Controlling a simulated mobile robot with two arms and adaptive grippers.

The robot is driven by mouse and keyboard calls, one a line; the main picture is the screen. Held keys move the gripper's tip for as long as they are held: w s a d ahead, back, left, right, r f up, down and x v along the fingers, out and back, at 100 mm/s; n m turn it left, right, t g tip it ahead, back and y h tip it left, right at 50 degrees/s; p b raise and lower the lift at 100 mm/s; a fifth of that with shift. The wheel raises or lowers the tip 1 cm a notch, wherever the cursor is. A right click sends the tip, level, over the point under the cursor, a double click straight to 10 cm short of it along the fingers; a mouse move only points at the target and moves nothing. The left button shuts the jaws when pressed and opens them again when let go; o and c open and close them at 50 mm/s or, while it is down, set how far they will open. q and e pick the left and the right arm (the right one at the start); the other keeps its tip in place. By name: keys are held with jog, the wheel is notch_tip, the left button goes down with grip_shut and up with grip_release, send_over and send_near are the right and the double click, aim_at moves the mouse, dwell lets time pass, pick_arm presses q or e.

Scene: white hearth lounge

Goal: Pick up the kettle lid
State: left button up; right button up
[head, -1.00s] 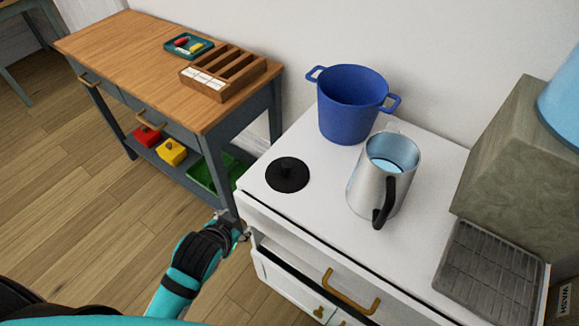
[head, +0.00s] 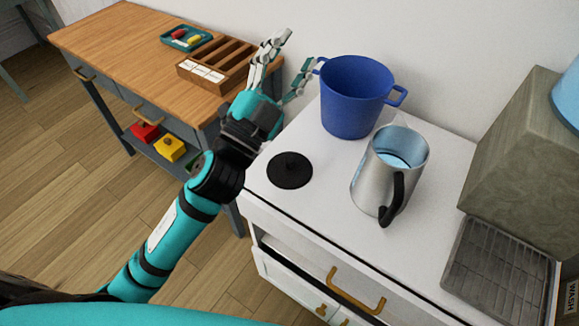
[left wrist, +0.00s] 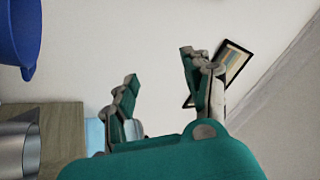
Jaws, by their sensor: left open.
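The lid is not in the left wrist view. My right gripper is not in view.
The blue pot (head: 352,98) stands behind the kettle and close to my left gripper. A wooden block organizer (head: 212,66) and a teal tray (head: 186,38) sit on the wooden table. A grey rack (head: 498,268) is at right. The cabinet top in front of the lid is clear.

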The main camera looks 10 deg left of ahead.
pick_arm(q)
jog(key=s+d+r+m+g+h, duration=0.3)
jog(key=s+d+m+g+h, duration=0.15)
jog(key=m+g+h, duration=0.4)
jog(key=s+d+r+m+g+h, duration=0.35)
jog(key=d+m+g+h, duration=0.2)
jog(key=m, duration=0.65)
jog(key=s+d+f+m+g+y, duration=0.2)
jog(key=s+d+f+m+g, duration=0.15)
jog(key=m+g, duration=0.45)
jog(key=m+t+y, duration=0.2)
jog(key=m+y, duration=0.2)
jog(key=y, duration=1.4)
send_near(289, 159)
jog(key=p+x, duration=0.1)
jog(key=x, duration=0.4)
jog(key=shift+d, duration=0.2)
jog(key=shift+p+x, duration=0.35)
jog(key=shift+x, duration=2.25)
jog(key=shift+a, duration=0.15)
grip_shut()
